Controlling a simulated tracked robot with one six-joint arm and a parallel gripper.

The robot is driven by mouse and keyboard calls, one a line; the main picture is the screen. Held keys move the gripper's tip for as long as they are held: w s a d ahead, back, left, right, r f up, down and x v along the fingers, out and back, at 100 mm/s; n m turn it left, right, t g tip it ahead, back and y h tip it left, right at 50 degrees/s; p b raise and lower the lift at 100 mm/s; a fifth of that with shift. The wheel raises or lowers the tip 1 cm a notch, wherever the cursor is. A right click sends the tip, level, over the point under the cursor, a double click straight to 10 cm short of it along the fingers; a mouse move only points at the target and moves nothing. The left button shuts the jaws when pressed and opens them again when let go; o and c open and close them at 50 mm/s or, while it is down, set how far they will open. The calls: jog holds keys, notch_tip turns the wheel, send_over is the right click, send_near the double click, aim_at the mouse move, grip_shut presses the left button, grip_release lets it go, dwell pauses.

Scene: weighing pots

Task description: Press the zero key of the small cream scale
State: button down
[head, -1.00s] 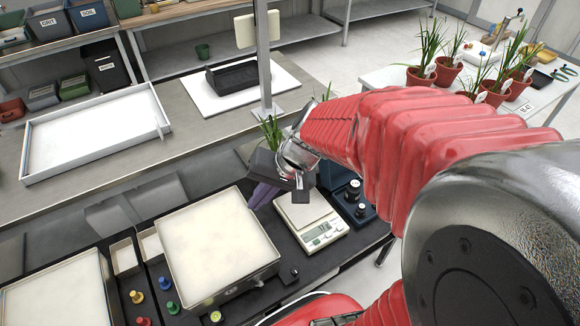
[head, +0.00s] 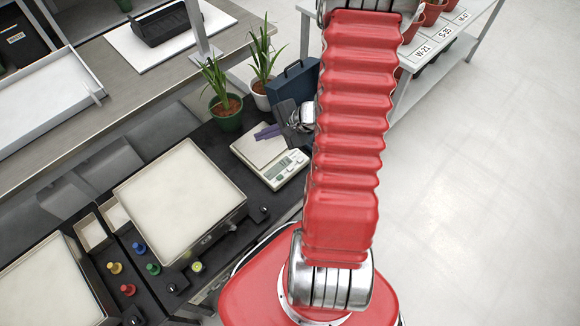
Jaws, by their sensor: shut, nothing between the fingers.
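The small cream scale (head: 282,172) stands on the dark bench near the middle of the head view, with a pale flat pan and a front panel carrying a display and small keys. The zero key is too small to tell apart from the others. My gripper (head: 266,132) has purple fingers that are shut and empty. In the picture they lie over the back part of the scale's pan, behind the front panel. I cannot tell their height above the pan. My wrist and arm come in from the right of the scale, clear of its panel in this view.
Potted plants in a green pot (head: 228,121) and a white pot (head: 262,98) stand behind the scale. A dark blue case (head: 291,82) is behind my wrist. A large square-topped scale (head: 182,200) stands to the left, with coloured knobbed weights (head: 153,268) in front of it.

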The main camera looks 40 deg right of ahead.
aim_at(290, 169)
jog(key=s+d+f+m+h, duration=0.2)
jog(key=s+d+f+m, duration=0.2)
jog(key=d+f, duration=0.4)
notch_tip(290, 169, down, 2)
jog(key=shift+s+f+m+t+h, duration=0.2)
jog(key=shift+s+m+t+h, duration=0.15)
jog(key=shift+m, duration=0.45)
jog(key=shift+d, duration=0.1)
jog(key=shift+f, duration=4.4)
jog(key=shift+f, duration=0.1)
jog(key=shift+f, duration=0.25)
jog(key=shift+f, duration=0.45)
jog(key=shift+r, duration=0.9)
